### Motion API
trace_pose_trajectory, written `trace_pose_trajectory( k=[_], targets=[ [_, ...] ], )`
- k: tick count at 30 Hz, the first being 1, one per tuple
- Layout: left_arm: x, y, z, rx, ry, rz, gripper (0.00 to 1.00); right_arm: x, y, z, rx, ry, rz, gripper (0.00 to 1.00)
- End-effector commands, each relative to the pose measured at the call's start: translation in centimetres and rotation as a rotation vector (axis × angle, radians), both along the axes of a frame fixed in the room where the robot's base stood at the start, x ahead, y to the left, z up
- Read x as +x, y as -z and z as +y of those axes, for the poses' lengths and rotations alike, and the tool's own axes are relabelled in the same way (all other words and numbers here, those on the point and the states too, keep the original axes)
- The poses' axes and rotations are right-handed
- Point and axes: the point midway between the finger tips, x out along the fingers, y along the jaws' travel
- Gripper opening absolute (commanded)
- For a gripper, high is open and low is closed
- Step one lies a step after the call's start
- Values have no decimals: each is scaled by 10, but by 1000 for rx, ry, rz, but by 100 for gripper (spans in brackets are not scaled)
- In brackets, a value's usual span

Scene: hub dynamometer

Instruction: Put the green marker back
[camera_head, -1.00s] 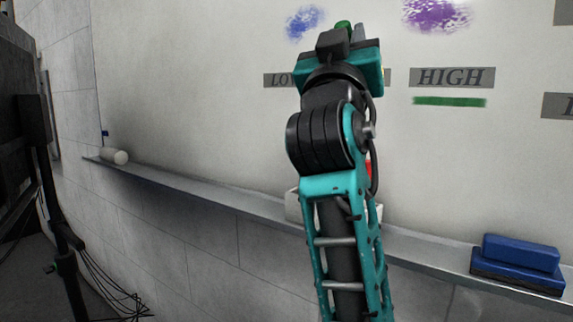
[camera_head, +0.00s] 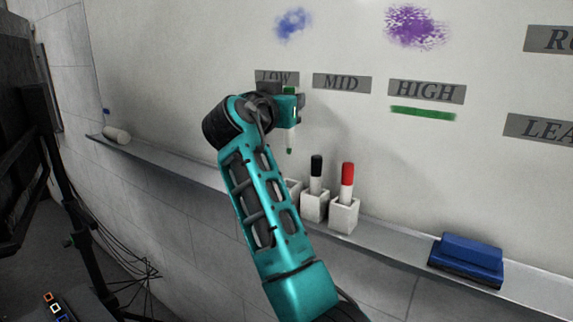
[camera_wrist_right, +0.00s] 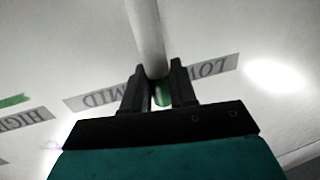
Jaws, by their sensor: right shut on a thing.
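My right gripper (camera_head: 291,103) is shut on the green marker (camera_head: 290,136), in front of the whiteboard below the LOW label. The marker has a white body and green ends and hangs about upright, its lower tip above the ledge. In the right wrist view the fingers (camera_wrist_right: 160,88) clamp the marker's white body (camera_wrist_right: 146,38), with green showing between them. White holders stand on the ledge below. The left holder (camera_head: 294,187) is partly hidden by my arm, and no marker shows in it. My left gripper is out of view.
A black marker (camera_head: 316,174) and a red marker (camera_head: 347,182) stand in the other two holders. A blue eraser (camera_head: 468,255) lies right on the ledge (camera_head: 400,252), and a white cylinder (camera_head: 116,135) lies far left. A green line (camera_head: 423,114) runs below the HIGH label.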

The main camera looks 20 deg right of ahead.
Motion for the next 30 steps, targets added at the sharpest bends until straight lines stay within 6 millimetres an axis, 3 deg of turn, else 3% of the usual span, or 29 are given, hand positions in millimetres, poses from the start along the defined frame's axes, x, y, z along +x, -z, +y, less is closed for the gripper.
trace_pose_trajectory(
  k=[3, 9, 14, 22, 30],
  targets=[
    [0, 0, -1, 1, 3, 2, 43, 0, 34, 0, -4, 1, 5, 0],
    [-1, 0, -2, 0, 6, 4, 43, -1, 71, 0, -3, -1, 1, 0],
    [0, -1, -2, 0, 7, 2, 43, 0, 83, 0, -3, -1, 0, 0],
    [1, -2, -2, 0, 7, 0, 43, 0, 120, 0, -4, -1, 0, 0],
    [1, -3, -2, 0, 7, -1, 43, 0, 122, 1, -2, -2, -2, 0]
  ],
)
